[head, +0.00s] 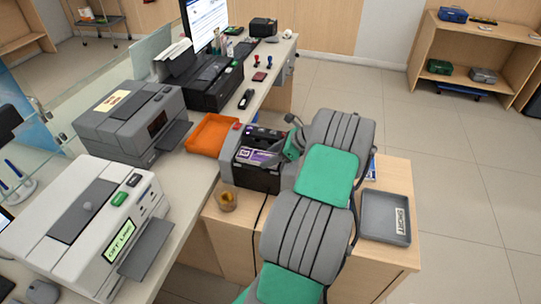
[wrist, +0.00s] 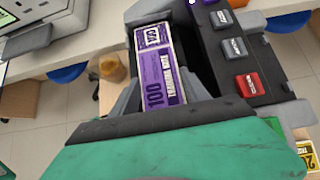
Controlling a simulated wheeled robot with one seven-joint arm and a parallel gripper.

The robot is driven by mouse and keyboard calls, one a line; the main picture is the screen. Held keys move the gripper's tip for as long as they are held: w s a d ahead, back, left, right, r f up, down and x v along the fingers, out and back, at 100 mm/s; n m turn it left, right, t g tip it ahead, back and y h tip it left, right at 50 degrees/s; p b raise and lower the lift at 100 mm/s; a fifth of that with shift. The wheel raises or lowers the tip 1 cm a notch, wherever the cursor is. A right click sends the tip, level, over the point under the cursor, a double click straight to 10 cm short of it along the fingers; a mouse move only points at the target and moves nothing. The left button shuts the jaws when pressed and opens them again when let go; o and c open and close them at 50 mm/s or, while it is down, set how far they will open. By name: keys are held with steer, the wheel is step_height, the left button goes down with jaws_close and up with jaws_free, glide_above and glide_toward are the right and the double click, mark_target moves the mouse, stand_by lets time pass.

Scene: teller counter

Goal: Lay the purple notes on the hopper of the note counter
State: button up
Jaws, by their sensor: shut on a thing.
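The purple notes (head: 256,156) lie flat over the dark hopper of the note counter (head: 227,165), on the lower counter in the middle of the head view. In the wrist view the purple notes (wrist: 163,75) stretch away from me, with "100" readable on them. My gripper (head: 277,158) is shut on their near end, reaching in from the right. In the wrist view the keys of the note counter (wrist: 257,57) are to the right of the notes. I cannot tell whether the notes touch the hopper. My gripper's green housing hides their near end.
An orange tray (head: 212,133) stands behind the note counter on the left. A small amber bowl (head: 228,201) is in front of it. A grey tray (head: 370,230) labelled "SHORT" lies to the right. Two large grey machines stand on the left desk.

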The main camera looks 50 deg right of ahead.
steer(key=o, duration=1.6)
